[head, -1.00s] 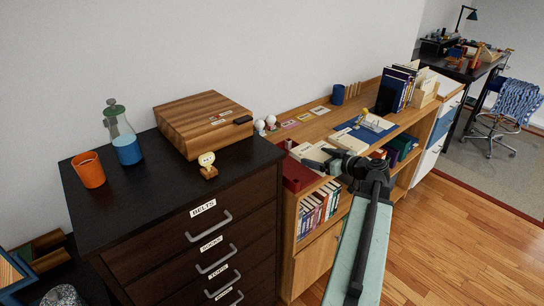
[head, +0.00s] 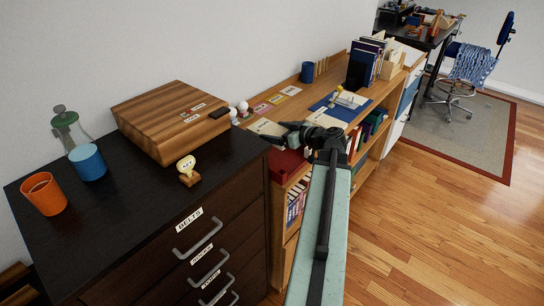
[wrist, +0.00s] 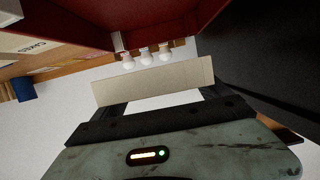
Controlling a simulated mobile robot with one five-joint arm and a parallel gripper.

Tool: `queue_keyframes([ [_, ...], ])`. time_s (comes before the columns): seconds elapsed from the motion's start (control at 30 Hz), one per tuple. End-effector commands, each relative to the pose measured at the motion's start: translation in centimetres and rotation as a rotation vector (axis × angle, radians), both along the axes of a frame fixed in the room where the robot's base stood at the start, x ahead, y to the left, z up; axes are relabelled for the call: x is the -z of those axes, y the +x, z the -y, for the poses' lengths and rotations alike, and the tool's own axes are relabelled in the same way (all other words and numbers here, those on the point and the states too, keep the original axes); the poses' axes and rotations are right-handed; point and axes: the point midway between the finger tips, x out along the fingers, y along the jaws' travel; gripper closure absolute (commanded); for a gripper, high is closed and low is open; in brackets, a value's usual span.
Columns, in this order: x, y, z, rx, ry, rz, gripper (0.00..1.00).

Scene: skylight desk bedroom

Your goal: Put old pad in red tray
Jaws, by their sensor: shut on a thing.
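My gripper (head: 284,134) is shut on a flat cream pad, which I take to be the old pad (head: 266,127). In the wrist view the pad (wrist: 155,82) shows as a pale strip across the jaws. The red tray (head: 288,164) sits at the near left end of the wooden shelf unit, beside the dark dresser. In the head view my gripper and the pad are at the tray's far side, and they partly hide that area. The tray's red wall (wrist: 185,28) fills the top of the wrist view. I cannot tell the gap between pad and tray.
The dark dresser (head: 130,215) stands close on the left, with a wooden box (head: 172,120), an orange cup (head: 44,193) and a small figure (head: 188,171) on it. A blue mat (head: 340,107) and upright books (head: 366,62) are farther along the shelf. Open floor lies right.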

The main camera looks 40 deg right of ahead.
Motion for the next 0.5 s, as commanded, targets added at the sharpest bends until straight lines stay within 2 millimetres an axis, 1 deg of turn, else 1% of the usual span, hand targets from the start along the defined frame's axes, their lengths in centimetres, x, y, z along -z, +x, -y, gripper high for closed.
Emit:
queue_keyframes([
  [0.03, 1.5, 0.0, 0.0, 0.000, 0.000, 0.001, 0.67],
  [0.2, 5.3, 0.0, 0.0, 0.000, 0.000, 0.001, 0.67],
  [0.3, 6.1, 0.0, 0.0, 0.000, 0.000, 0.001, 0.67],
  [0.43, 6.0, 0.1, 0.0, -0.001, 0.000, 0.001, 0.67],
  [0.5, 6.9, 0.0, 0.0, -0.001, 0.000, 0.001, 0.67],
])
